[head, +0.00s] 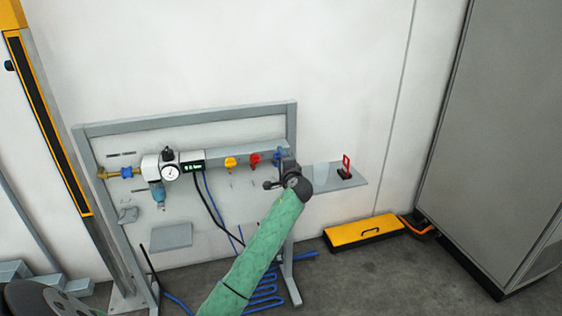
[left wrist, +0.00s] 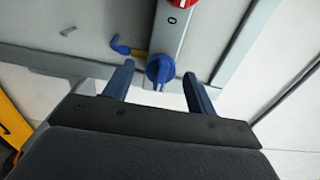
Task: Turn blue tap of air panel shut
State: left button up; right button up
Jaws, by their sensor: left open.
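The air panel (head: 110,129) is a grey frame against the white wall, with a row of taps on its rail. The blue tap (head: 277,154) is the rightmost, partly hidden behind my left gripper (head: 287,167). In the left wrist view the blue tap (left wrist: 160,68) is a round knob on the grey rail. My left gripper (left wrist: 158,82) is open and empty there, its two dark blue fingers apart, pointing at the knob from either side. I cannot tell whether they touch it. My right gripper is out of view.
A red tap (head: 254,160) and a yellow tap (head: 230,163) sit left of the blue one. A small shelf (head: 352,180) holds a red item (head: 346,165). A yellow box (head: 364,233) and grey cabinet (head: 500,140) stand right.

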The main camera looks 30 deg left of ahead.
pick_arm(q)
jog(key=b+v, duration=0.1)
jog(key=v, duration=0.6)
jog(key=shift+s+d, duration=0.25)
jog(key=shift+s, duration=0.05)
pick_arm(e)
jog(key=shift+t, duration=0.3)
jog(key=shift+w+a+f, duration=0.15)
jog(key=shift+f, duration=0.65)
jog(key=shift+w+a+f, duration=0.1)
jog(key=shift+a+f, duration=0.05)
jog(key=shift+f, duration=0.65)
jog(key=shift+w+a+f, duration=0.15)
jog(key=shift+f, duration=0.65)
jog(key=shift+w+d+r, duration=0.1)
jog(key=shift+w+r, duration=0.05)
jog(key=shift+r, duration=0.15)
